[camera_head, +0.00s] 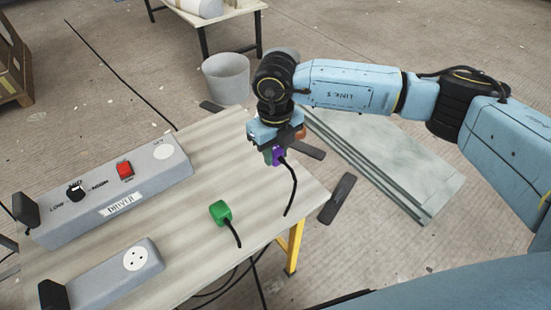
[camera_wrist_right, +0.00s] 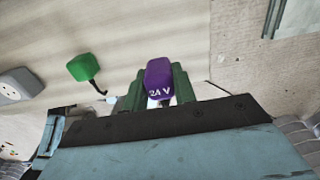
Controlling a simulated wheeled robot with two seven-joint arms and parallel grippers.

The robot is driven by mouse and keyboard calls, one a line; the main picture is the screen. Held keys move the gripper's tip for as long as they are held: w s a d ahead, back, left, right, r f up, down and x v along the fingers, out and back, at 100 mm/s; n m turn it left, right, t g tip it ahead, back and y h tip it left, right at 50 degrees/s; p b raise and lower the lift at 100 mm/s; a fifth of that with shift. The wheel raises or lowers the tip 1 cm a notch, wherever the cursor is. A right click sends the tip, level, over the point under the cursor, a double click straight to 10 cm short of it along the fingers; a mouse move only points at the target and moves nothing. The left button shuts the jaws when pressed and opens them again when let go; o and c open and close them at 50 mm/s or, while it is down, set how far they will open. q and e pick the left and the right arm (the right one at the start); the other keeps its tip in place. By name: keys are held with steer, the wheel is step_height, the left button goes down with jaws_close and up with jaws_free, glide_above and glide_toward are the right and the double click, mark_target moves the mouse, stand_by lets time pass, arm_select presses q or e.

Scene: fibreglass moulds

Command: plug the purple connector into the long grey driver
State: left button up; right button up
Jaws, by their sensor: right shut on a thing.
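My right gripper (camera_head: 274,154) is shut on the purple connector (camera_head: 278,156) above the right end of the table. In the right wrist view the connector (camera_wrist_right: 159,78) sits between the green fingers and bears the mark "24 V". A black cable hangs from it. The long grey driver (camera_head: 120,193) lies at the left on the table, with a "DRIVER" label, a red switch, a LOW dial and a pale round face at its right end (camera_head: 164,152). The connector is apart from the driver, to its right. My left gripper is not in view.
A green connector (camera_head: 221,212) with a black cable lies on the table (camera_head: 190,195) between the driver and the table's front right edge. A shorter grey box (camera_head: 110,279) with a round socket lies in front of the driver. A grey bin (camera_head: 227,79) stands on the floor behind.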

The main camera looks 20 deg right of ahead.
steer(key=shift+r, duration=0.2)
stand_by(0.3)
steer(key=shift+d+r+n, duration=0.15)
steer(key=shift+d+n, duration=0.05)
steer(key=shift+n, duration=0.4)
steer(key=shift+d+r+n, duration=0.1)
steer(key=shift+d+n, duration=0.05)
steer(key=shift+n, duration=0.45)
steer(key=n, duration=0.2)
steer(key=d+r+n, duration=0.1)
steer(key=n, duration=0.1)
steer(key=shift+s, duration=0.2)
steer(key=s+d+r+n, duration=0.1)
steer(key=d+r+n, duration=0.1)
steer(key=n, duration=1)
steer(key=s+d+r+n, duration=0.2)
steer(key=d+r+n, duration=0.1)
steer(key=n, duration=1)
steer(key=shift+s+d+r+n, duration=0.15)
steer(key=shift+n, duration=0.15)
